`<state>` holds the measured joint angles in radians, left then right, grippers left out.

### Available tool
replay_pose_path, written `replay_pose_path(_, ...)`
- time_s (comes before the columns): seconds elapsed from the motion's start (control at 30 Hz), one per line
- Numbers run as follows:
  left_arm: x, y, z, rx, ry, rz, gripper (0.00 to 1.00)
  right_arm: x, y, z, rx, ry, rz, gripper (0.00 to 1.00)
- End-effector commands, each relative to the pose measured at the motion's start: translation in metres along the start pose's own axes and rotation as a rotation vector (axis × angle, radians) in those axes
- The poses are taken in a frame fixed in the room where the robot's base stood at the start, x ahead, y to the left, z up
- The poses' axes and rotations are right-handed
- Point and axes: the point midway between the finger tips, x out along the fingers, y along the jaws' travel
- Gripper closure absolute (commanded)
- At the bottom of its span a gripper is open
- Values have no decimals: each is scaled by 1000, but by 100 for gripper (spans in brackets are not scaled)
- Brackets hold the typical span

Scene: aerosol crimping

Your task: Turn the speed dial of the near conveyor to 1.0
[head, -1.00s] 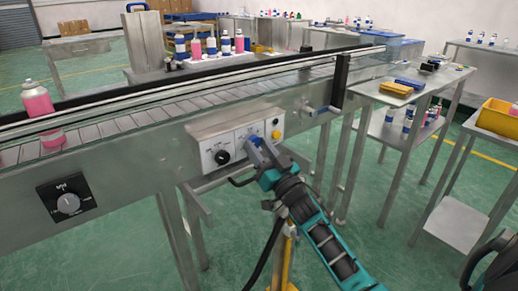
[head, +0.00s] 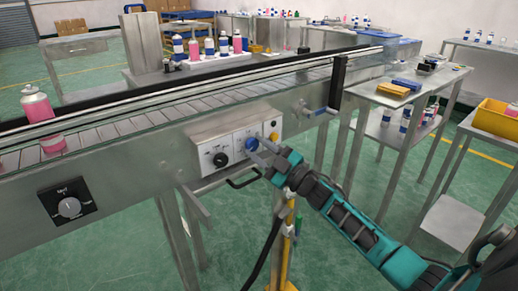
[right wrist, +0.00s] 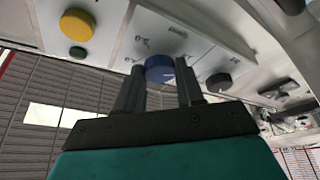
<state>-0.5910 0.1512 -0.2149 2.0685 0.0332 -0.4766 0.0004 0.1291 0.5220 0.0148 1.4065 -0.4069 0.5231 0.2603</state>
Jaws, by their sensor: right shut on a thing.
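The near conveyor (head: 120,155) carries a grey control box (head: 200,142) on its side. The box bears a blue dial (head: 251,143), a black knob (head: 221,159) and a yellow button (head: 274,137). My right gripper (head: 257,151) is shut on the blue dial, which also shows between the two fingers in the right wrist view (right wrist: 160,68). The fingers partly cover the dial, and its scale is too small to read. Another dial, a grey one (head: 70,207) on a black plate, sits further left on the conveyor. My left gripper is not in view.
A handle (head: 244,181) sticks out below the control box, close under my right gripper. A pink can (head: 38,108) is on the belt. A side table (head: 425,93) with a yellow bin (head: 497,118) nearby lies right.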

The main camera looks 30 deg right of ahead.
Motion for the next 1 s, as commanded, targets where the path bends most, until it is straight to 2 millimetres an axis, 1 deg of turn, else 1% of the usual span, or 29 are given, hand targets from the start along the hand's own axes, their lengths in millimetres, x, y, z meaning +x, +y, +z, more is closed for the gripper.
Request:
replay_pose_path(0.23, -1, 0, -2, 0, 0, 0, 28, 0, 1, 0, -60, -2, -25, 93)
replay_pose_path(0.7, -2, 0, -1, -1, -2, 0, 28, 0, 1, 0, -74, -1, -30, 93)
replay_pose_path(0.73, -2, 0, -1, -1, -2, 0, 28, 0, 1, 0, -74, -1, -30, 61)
replay_pose_path(0.9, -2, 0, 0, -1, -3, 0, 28, 0, 1, 0, -72, -1, -30, 44)
replay_pose_path(1.0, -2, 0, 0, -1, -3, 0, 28, 0, 1, 0, -71, -1, -29, 37)
